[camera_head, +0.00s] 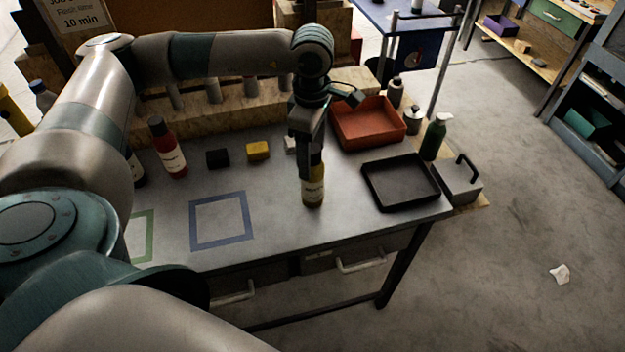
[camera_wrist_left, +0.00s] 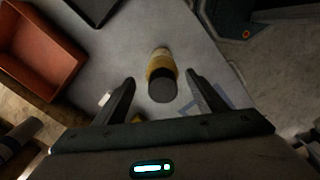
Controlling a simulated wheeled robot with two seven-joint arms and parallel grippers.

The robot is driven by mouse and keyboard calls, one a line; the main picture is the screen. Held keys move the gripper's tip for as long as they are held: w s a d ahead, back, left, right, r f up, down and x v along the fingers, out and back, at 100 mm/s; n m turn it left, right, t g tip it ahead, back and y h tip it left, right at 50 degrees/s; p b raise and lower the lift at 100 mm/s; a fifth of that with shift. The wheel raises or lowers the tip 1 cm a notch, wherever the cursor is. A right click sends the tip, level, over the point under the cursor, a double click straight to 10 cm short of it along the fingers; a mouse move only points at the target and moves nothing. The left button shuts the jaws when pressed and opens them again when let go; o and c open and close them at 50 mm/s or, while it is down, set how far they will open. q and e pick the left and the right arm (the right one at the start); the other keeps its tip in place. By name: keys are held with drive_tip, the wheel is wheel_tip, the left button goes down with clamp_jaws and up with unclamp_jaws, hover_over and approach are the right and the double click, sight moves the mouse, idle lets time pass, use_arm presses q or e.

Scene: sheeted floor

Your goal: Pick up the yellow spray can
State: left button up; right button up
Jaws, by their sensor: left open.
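The yellow spray can (camera_head: 313,190) stands upright on the grey table, with a dark cap and a pale label. In the left wrist view the can (camera_wrist_left: 162,64) shows from above, its dark cap towards me, ahead of and between the two fingers. My left gripper (camera_head: 308,165) is above and around the can's top in the head view, pointing down. In the wrist view the left gripper (camera_wrist_left: 160,80) is open, with a gap between each finger and the can. The can's upper part is partly hidden by the gripper in the head view. My right gripper is not in view.
A black tray (camera_head: 401,207) and a red-orange bin (camera_head: 368,140) lie right of the can. A red bottle (camera_head: 168,150), a black block (camera_head: 217,158) and a yellow block (camera_head: 258,150) are to the left. A green bottle (camera_head: 434,138) stands behind the tray. A blue taped square (camera_head: 221,243) is clear.

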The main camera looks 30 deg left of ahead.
sight(312, 166)
use_arm(q)
drive_tip(key=shift+s+d+f+p, duration=0.1)
drive_tip(key=shift+f+p, duration=0.35)
drive_tip(key=shift+p, duration=0.05)
wheel_tip(312, 166, down, 3)
drive_tip(key=shift+s+d+r+p, duration=0.1)
drive_tip(key=shift+p, duration=0.8)
drive_tip(key=shift+f, duration=0.7)
drive_tip(key=c, duration=1.3)
